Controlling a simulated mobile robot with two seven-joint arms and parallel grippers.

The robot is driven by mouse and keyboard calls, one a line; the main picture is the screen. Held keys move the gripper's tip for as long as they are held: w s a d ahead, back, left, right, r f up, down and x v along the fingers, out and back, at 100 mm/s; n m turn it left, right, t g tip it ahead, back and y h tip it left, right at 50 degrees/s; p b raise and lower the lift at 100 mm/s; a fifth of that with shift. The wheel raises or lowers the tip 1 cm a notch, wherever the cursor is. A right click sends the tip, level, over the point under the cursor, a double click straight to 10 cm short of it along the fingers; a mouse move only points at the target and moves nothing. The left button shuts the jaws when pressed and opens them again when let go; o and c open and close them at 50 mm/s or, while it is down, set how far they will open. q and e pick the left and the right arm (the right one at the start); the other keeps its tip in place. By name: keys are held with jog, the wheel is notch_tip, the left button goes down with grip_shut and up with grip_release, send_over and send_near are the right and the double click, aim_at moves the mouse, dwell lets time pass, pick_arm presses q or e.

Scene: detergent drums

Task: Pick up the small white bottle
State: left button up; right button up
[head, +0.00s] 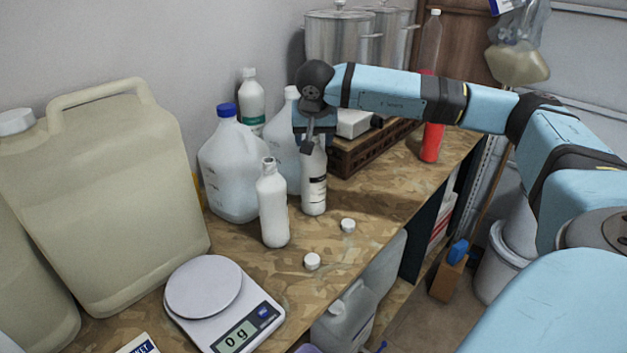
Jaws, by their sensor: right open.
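A small plain white bottle (273,208) stands upright and uncapped on the wooden worktop. A second slim white bottle (314,188) with a dark-printed label stands upright just to its right. My right gripper (309,146) is open and points down at the top of the labelled bottle, partly hiding its neck. I cannot tell whether the fingers touch it or sit around it. My left gripper is out of view.
Two white caps lie in front, one cap (312,261) nearer and one cap (348,225) farther right. A blue-capped jug (232,165) stands close behind the plain bottle. A wooden crate (365,152) is at right, a scale (224,303) in front, a large beige canister (120,200) at left.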

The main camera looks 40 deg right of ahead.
grip_shut()
jog(key=shift+r, duration=0.2)
dwell(0.3)
